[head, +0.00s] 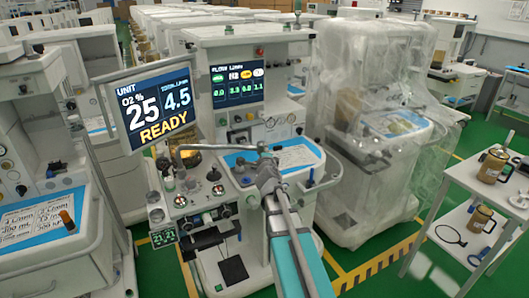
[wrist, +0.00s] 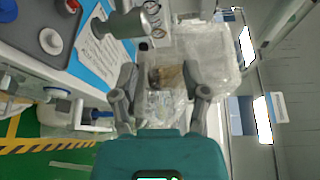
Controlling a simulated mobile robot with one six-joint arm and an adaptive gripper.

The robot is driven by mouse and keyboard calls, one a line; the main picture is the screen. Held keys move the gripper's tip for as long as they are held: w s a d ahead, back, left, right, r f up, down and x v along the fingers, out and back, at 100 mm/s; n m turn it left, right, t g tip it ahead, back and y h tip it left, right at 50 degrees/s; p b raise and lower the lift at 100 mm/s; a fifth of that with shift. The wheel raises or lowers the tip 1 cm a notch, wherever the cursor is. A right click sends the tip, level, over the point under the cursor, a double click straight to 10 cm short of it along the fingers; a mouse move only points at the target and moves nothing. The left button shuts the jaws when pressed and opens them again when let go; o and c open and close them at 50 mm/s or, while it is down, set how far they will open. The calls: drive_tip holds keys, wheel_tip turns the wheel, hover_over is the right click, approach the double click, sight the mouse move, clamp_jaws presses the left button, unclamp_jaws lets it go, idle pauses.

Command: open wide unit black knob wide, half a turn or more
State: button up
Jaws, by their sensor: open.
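The wide unit (head: 235,50) stands at the centre of the head view, with a white body, screens and a blue work surface. I cannot tell for certain which is the black knob of the task. My gripper (head: 263,152) is in front of the work surface. In the wrist view my gripper (wrist: 160,75) is open with nothing between its fingers. The knob cannot be made out in the wrist view.
A plastic-wrapped cart (head: 365,110) stands close on the right. A metal arm (head: 205,147) crosses the wide unit's front. A tilted monitor (head: 150,103) reads READY. A white side table (head: 480,190) with jars is at far right. Green floor shows between the carts and table.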

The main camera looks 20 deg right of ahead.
drive_tip(key=s+a+f+n+g+y, duration=0.1)
drive_tip(key=s+a+f+n+g, duration=0.8)
drive_tip(key=s+f+n, duration=0.3)
drive_tip(key=s+a+f+n+g+y, duration=0.2)
drive_tip(key=s+a+n+g, duration=0.1)
drive_tip(key=s+a+n, duration=0.2)
drive_tip(key=s+a+f+n+g+y, duration=0.3)
drive_tip(key=s+a+n, duration=0.3)
drive_tip(key=s+a, duration=0.1)
drive_tip(key=shift+s+a+g, duration=0.35)
drive_tip(key=shift+s+g, duration=0.05)
drive_tip(key=shift+s, duration=0.25)
drive_tip(key=shift+w, duration=0.1)
